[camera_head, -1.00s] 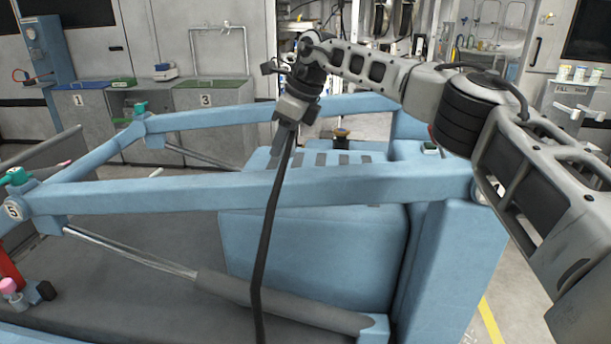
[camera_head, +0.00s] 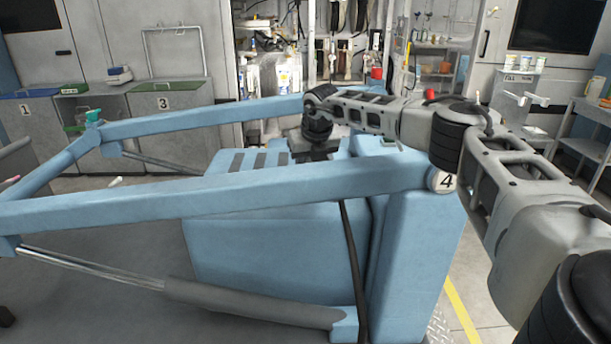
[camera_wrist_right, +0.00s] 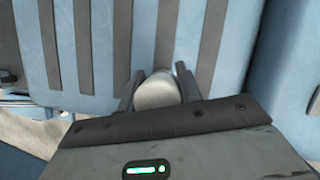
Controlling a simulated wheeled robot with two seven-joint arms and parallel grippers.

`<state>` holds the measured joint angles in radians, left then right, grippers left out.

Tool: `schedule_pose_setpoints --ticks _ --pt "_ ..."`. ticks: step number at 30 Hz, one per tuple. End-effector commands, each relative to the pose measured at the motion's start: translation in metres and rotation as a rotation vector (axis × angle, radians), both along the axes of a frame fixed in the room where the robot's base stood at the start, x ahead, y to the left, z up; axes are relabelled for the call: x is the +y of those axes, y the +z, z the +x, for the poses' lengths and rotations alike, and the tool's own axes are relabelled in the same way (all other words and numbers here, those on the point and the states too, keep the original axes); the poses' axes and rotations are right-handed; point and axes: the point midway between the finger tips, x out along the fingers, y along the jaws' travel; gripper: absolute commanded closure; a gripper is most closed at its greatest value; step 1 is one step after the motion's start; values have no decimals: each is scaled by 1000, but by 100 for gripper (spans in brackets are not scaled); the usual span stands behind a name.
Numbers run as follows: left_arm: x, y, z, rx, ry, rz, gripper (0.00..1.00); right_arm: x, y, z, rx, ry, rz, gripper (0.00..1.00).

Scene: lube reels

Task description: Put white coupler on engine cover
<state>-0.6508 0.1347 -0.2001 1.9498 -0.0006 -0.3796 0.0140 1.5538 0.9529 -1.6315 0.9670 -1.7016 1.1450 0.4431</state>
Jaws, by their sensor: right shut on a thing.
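The white coupler (camera_wrist_right: 157,91) is a pale rounded piece between the two dark fingers of my right gripper (camera_wrist_right: 160,74), which is shut on it. The engine cover (camera_wrist_right: 70,55) is the blue surface with dark strips behind and around the coupler in the wrist view. In the head view the striped engine cover (camera_head: 228,166) lies behind the blue beam, and my right gripper (camera_head: 314,152) is over its right part. The coupler is hidden there. I cannot tell whether it touches the cover. My left gripper is not in view.
A long blue beam (camera_head: 200,193) crosses in front of the cover, with a joint marked 4 at its right end. A dark hose (camera_head: 352,250) hangs down in front of the blue body. Grey cabinets (camera_head: 170,105) and shelves stand behind.

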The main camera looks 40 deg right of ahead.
Motion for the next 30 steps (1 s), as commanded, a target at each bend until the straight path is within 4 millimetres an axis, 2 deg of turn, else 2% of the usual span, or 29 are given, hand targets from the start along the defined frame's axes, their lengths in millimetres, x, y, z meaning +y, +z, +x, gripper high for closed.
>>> schedule_pose_setpoints --ticks 8,21,22,24,30 --pt "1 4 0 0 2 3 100 0 -34 0 1 0 0 92" --pt "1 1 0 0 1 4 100 0 -42 0 -1 2 1 92" --pt "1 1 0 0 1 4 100 0 -42 0 0 1 1 60" --pt "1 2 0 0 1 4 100 0 -41 0 0 1 1 43" --pt "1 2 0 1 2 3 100 0 -41 0 0 1 1 43"
